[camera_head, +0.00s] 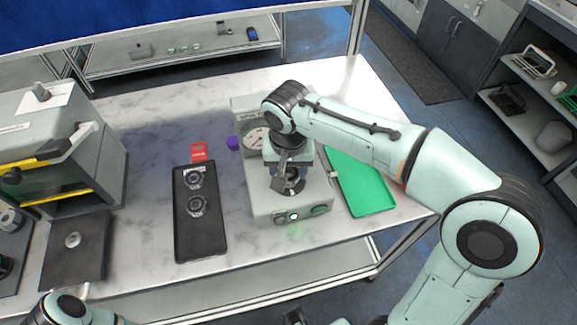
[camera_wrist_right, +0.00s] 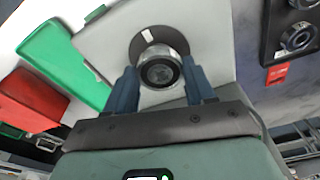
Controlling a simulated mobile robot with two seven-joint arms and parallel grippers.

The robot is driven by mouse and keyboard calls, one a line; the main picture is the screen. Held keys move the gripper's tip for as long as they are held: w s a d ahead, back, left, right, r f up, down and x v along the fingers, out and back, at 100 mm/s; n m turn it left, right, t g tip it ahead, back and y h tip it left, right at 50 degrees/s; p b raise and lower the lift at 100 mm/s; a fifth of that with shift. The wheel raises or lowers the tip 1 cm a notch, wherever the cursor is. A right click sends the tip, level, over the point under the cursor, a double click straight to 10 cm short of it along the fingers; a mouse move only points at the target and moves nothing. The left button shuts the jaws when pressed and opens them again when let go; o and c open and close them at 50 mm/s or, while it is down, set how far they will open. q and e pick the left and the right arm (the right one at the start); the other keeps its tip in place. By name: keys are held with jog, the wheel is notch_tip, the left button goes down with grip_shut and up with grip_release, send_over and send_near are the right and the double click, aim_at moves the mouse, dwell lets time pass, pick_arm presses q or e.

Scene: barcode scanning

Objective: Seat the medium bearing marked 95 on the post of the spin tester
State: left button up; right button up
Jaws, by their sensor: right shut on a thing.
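The spin tester (camera_head: 262,205) is a pale grey box on the marble table, with a dial at its back and a lit green button in front. My right gripper (camera_head: 289,182) points down over its top. In the right wrist view, the gripper (camera_wrist_right: 160,78) is shut on a silver bearing (camera_wrist_right: 161,66) between its two fingers. The bearing lies over the dark round disc (camera_wrist_right: 141,43) on the tester's top. The post is hidden, and I cannot tell whether the bearing is around it. No 95 mark is readable. My left gripper is not clearly seen.
A black tray (camera_head: 211,240) with two bearings (camera_head: 194,178) lies left of the tester, behind it a red card (camera_head: 198,151) and a purple cylinder (camera_head: 233,143). A green tray (camera_head: 368,198) lies to the right. A grey machine (camera_head: 98,145) stands at the far left.

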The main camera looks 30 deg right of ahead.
pick_arm(q)
jog(key=shift+s+f, duration=0.15)
jog(key=shift+f, duration=0.15)
pick_arm(e)
jog(key=shift+f, duration=0.45)
jog(key=o, duration=1.5)
jog(key=shift+o, duration=0.2)
jog(key=shift+r+p, duration=0.75)
jog(key=shift+r, duration=0.6)
pick_arm(q)
jog(key=w+r+p, duration=0.3)
jog(key=r, duration=0.3)
jog(key=shift+w+r, duration=0.15)
jog(key=shift+w, duration=0.1)
pick_arm(e)
notch_tip(320, 180, up, 5)
jog(key=shift+w+f, duration=0.1)
pick_arm(q)
jog(key=shift+s, duration=0.1)
